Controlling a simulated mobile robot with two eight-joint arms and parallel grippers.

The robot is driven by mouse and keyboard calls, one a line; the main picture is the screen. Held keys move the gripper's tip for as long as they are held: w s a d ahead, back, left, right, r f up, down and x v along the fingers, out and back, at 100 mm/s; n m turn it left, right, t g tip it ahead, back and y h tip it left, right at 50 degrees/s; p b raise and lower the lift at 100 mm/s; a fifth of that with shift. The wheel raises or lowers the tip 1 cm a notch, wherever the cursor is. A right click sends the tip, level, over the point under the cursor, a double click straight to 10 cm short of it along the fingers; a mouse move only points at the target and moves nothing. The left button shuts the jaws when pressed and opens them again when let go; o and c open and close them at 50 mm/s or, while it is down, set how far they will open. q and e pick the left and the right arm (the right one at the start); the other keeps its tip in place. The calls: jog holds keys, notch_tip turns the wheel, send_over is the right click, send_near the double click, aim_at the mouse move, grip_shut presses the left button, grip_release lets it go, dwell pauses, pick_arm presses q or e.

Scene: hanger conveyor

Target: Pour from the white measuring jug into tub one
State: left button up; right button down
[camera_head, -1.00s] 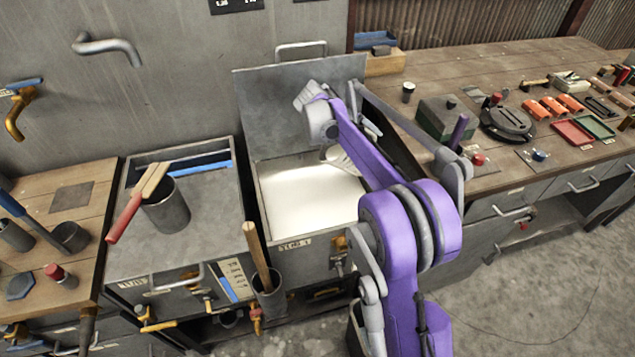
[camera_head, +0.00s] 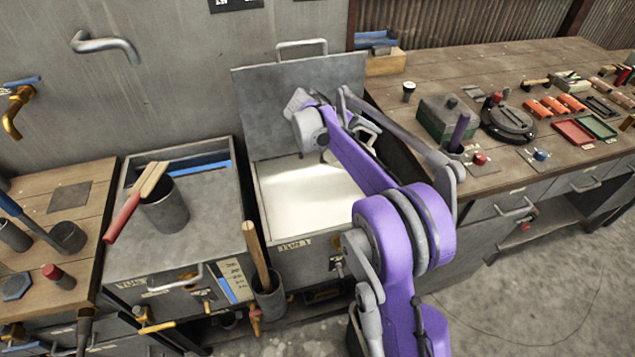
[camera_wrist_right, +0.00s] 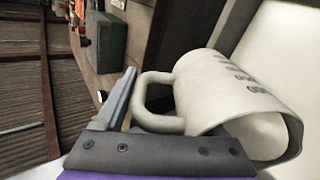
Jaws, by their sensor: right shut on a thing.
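The white measuring jug (camera_wrist_right: 235,95) lies tilted on its side in the right wrist view, its open mouth toward the lower right and dark markings on its wall. My right gripper (camera_wrist_right: 130,108) is shut on the jug's handle. Tub one (camera_head: 290,247), labelled on its front, is open with its grey lid raised behind it. Its inside looks pale and bright. My right arm reaches over the tub's right side in the head view, where the jug is mostly hidden behind it. I cannot tell whether anything flows from the jug. My left gripper is not in view.
A closed-top tub (camera_head: 190,240) stands left of tub one, bearing a grey cup (camera_head: 165,207) and a red-handled tool. A cup with a wooden handle (camera_head: 255,255) hangs at the front. The right workbench (camera_head: 450,75) holds a green box (camera_head: 447,117) and several small items.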

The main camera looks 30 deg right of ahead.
jog(key=shift+a+r+h, duration=0.1)
jog(key=shift+a+h, duration=0.1)
jog(key=shift+h, duration=0.2)
jog(key=shift+b, duration=0.35)
jog(key=shift+a+h+b, duration=0.2)
jog(key=shift+h+b, duration=0.15)
jog(key=shift+h, duration=0.05)
jog(key=shift+a+h, duration=0.1)
jog(key=shift+h, duration=0.2)
dwell(0.5)
jog(key=shift+w+a+h+b, duration=0.1)
jog(key=shift+a+h+b, duration=0.15)
jog(key=shift+b, duration=0.25)
jog(key=shift+a+g+h, duration=0.1)
jog(key=shift+g+h, duration=0.15)
jog(key=shift+g, duration=0.05)
jog(key=shift+b, duration=0.3)
jog(key=shift+a+h+b, duration=0.2)
jog(key=shift+h+b, duration=0.2)
jog(key=shift+w+a+f+h+b, duration=0.1)
jog(key=shift+a+f+h+b, duration=0.1)
jog(key=shift+a+h+b, duration=0.1)
dwell(0.7)
